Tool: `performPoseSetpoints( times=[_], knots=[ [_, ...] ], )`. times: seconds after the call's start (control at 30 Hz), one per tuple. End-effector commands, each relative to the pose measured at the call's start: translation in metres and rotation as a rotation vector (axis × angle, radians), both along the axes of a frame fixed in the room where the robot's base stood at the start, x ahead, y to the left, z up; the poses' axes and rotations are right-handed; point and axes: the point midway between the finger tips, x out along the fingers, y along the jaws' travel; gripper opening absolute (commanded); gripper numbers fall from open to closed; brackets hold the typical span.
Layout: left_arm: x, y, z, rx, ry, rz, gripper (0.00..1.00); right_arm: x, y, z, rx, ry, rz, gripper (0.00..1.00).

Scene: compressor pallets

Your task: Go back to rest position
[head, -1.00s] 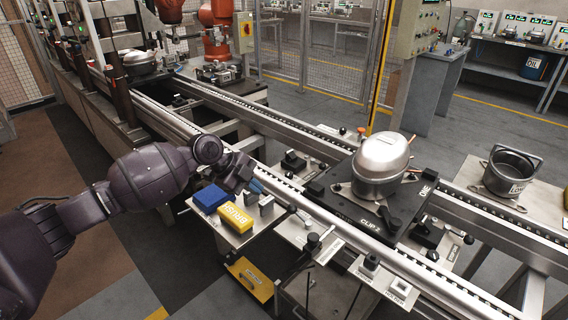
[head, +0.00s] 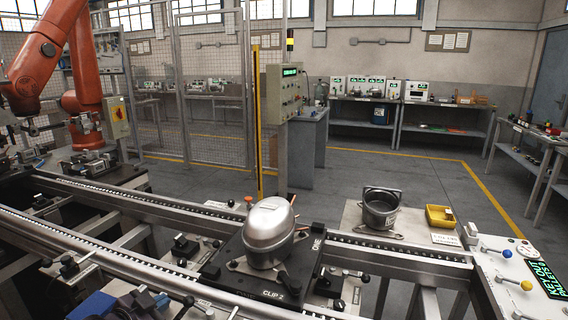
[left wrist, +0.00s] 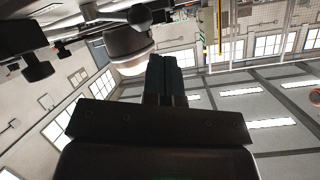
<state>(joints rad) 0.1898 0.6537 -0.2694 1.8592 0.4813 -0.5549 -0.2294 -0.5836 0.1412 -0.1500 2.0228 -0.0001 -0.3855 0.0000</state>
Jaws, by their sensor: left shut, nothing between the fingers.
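My left gripper (head: 158,299) shows at the bottom left of the head view, low beside the near conveyor rail and partly cut off by the lower edge. In the left wrist view its dark fingers (left wrist: 165,78) are together with nothing between them. My right gripper is in neither view. The silver compressor (head: 268,232) sits on the black pallet (head: 238,272) on the conveyor, to the right of my left gripper and apart from it.
The conveyor's near rail (head: 110,258) runs close by my left gripper. A dark open pot (head: 379,210) and a yellow bin (head: 439,217) stand behind the conveyor at right. An orange robot arm (head: 42,55) stands at far left. The floor behind is clear.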

Motion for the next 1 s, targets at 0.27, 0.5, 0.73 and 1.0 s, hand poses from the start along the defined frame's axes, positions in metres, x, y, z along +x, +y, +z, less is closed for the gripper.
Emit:
performPoseSetpoints(
  times=[0.27,0.5,0.73,1.0],
  knots=[
    [-0.089,-0.013,-0.059,-0.174,-0.020,0.182,0.00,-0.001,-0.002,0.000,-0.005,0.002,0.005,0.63],
    [-0.175,-0.011,-0.107,-0.199,0.045,0.331,0.00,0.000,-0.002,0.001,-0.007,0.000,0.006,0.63],
    [-0.254,-0.008,-0.152,-0.244,0.186,0.464,0.00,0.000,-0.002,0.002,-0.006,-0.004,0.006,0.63],
    [-0.290,-0.006,-0.171,-0.246,0.253,0.504,0.00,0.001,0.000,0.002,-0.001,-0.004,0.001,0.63]
  ],
)
